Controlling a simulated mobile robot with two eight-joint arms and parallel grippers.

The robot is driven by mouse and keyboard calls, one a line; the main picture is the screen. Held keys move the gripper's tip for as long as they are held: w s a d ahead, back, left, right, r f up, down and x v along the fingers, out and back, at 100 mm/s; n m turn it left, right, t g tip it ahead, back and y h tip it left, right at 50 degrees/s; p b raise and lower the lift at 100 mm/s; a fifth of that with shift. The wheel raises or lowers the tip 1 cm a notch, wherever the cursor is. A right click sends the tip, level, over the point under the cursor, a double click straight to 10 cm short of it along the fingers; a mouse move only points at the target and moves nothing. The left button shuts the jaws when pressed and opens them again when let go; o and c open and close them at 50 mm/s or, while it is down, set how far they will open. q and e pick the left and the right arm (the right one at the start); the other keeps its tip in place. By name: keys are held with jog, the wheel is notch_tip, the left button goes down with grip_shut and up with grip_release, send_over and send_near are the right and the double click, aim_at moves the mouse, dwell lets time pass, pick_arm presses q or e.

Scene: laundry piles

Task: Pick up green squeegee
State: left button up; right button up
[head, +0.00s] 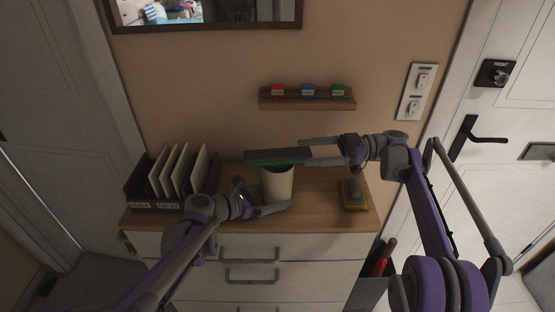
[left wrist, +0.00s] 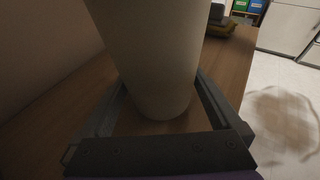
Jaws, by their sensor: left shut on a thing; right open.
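The green squeegee (head: 278,157) shows in the head view as a long dark bar with a green lower edge, lying across the top of a cream cup (head: 278,187). Its handle is hidden, and I cannot tell whether it goes down into the cup. My left gripper (head: 264,196) is shut on the cup, one finger on each side; the cup also fills the middle of the left wrist view (left wrist: 155,60). My right gripper (head: 308,151) is open at the right end of the bar, with its fingers pointing left. I cannot tell whether they touch it.
The cup stands on a wooden-topped dresser (head: 330,219). A file rack (head: 170,177) is on the left, and a grey and yellow object (head: 353,194) on the right. A small wall shelf (head: 307,103) with coloured blocks hangs above. A bin with a red item (head: 383,258) stands front right.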

aim_at(284, 152)
jog(key=a, duration=0.7)
jog(key=shift+s+a, duration=0.1)
jog(key=shift+s, duration=0.1)
jog(key=shift+c, duration=0.3)
grip_shut()
